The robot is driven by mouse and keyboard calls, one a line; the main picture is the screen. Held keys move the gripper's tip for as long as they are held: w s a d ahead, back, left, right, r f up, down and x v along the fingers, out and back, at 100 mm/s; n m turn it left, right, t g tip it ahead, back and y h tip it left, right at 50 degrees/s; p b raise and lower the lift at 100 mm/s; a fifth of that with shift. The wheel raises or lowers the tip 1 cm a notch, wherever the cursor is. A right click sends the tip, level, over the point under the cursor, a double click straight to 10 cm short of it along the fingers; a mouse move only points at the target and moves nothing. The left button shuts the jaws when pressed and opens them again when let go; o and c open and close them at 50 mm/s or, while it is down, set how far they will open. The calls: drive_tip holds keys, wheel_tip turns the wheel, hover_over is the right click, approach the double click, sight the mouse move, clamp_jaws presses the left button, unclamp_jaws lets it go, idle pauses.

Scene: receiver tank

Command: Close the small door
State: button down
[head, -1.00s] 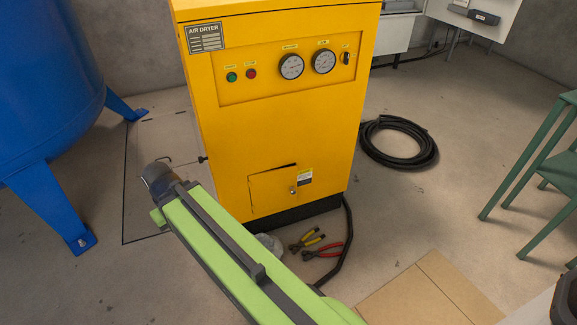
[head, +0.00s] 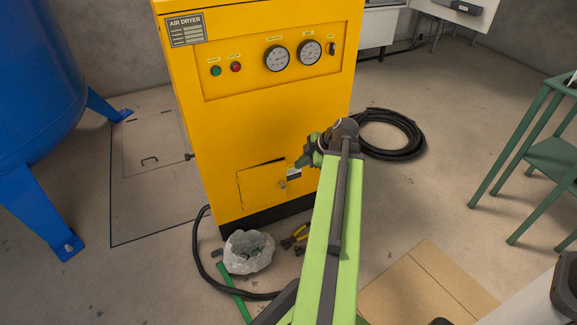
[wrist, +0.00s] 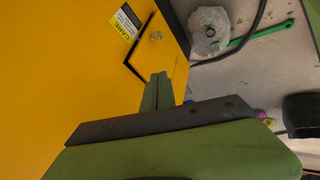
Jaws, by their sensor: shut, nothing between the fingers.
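The small door (head: 262,187) is a yellow panel low on the front of the yellow air dryer (head: 270,115). A dark gap shows along its top edge, so it looks slightly ajar.
A cardboard sheet (head: 420,295) lies in front.

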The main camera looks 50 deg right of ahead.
sight(285, 164)
drive_tip(key=shift+n, duration=0.3)
drive_tip(key=w+d+f+b, duration=0.1)
drive_tip(key=w+f+b, duration=0.4)
drive_tip(key=w+d+f+b, duration=0.1)
drive_tip(key=w+f+b, duration=0.1)
drive_tip(key=w+b, duration=0.1)
drive_tip(key=shift+d+f, duration=0.35)
drive_tip(key=shift+w+d, duration=0.4)
drive_tip(key=shift+w, duration=0.3)
